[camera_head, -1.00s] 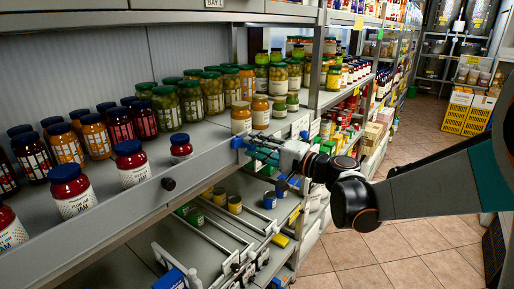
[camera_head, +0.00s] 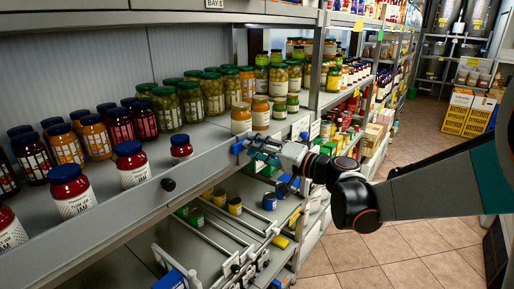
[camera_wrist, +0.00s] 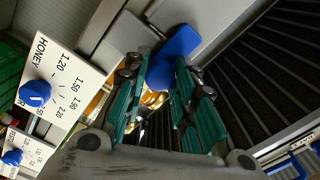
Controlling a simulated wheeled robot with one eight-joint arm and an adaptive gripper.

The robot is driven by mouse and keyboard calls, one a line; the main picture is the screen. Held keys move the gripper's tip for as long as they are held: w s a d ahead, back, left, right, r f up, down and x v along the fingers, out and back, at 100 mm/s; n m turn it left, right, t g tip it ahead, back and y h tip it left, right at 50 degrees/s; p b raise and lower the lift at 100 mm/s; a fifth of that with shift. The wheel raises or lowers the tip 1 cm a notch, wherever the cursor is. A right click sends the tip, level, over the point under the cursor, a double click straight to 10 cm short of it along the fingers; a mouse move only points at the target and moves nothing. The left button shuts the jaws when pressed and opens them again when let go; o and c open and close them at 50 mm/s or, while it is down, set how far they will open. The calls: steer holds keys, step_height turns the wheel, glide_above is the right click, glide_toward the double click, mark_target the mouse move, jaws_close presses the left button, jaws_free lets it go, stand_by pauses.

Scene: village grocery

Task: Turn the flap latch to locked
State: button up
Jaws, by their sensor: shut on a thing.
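The blue flap latch (camera_wrist: 181,42) shows in the wrist view, with its blue lever part reaching down between my fingertips. My gripper (camera_wrist: 166,72) is shut on this blue part, its teal finger links on both sides. In the head view my gripper (camera_head: 264,148) is at the front edge of the jar shelf, beside a small blue piece (camera_head: 238,147). The fingers hide part of the latch, and I cannot read a locked or unlocked mark.
A HONEY price plate (camera_wrist: 62,75) with a blue knob (camera_wrist: 35,93) is left of the fingers. Jam jars (camera_head: 131,163) and pickle jars (camera_head: 191,102) stand on the shelf (camera_head: 215,140). Dividers and tins (camera_head: 234,205) lie below. The tiled aisle (camera_head: 345,255) is clear.

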steer(key=o, duration=1.1)
steer(key=shift+d, duration=0.1)
steer(key=v, duration=1.2)
